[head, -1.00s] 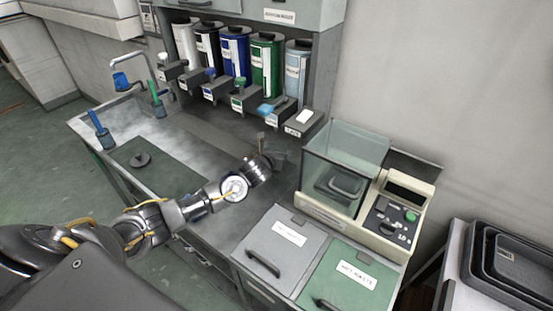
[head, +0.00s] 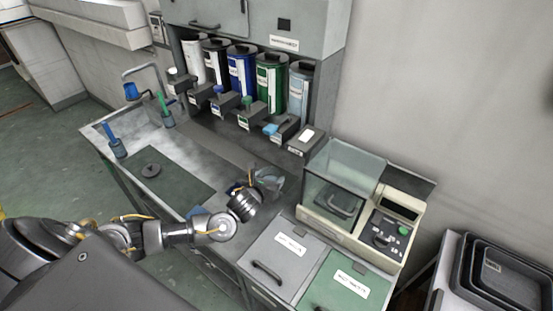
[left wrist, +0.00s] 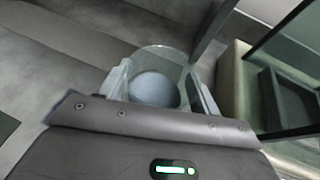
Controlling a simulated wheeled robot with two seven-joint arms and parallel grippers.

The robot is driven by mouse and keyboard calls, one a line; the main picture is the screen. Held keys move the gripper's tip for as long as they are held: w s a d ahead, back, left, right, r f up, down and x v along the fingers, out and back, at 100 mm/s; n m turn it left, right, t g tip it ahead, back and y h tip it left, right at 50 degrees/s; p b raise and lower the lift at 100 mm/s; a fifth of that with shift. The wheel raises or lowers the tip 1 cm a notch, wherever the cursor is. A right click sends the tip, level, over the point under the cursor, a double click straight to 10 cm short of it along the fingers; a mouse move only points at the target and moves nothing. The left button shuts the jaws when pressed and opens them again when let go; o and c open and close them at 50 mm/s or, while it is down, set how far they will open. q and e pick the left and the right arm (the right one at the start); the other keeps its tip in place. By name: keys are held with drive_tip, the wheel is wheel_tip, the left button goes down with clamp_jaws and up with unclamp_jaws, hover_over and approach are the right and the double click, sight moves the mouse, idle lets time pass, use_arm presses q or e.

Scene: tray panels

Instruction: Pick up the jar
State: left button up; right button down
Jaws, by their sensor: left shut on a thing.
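The jar (head: 269,181) is a clear glass vessel at my left gripper, over the grey counter near the glass-walled balance. In the left wrist view the jar (left wrist: 160,60) stands between the two fingers, with a rounded blue-grey surface showing through it. My left gripper (head: 262,184) is shut on the jar; it also shows in the left wrist view (left wrist: 160,92). The wrist hides part of the jar in the head view. I cannot tell whether the jar's base touches the counter. My right gripper is not in view.
The balance (head: 345,190) stands close on the right. Two waste lids, grey (head: 262,250) and green (head: 325,284), lie in front of it. Several dispensers (head: 268,85) line the back. Grey trays (head: 505,262) stack at far right.

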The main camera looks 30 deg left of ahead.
use_arm(q)
drive_tip(key=s+d+p, duration=0.1)
drive_tip(key=s+p, duration=0.4)
drive_tip(key=s, duration=0.3)
drive_tip(key=shift+r, duration=0.1)
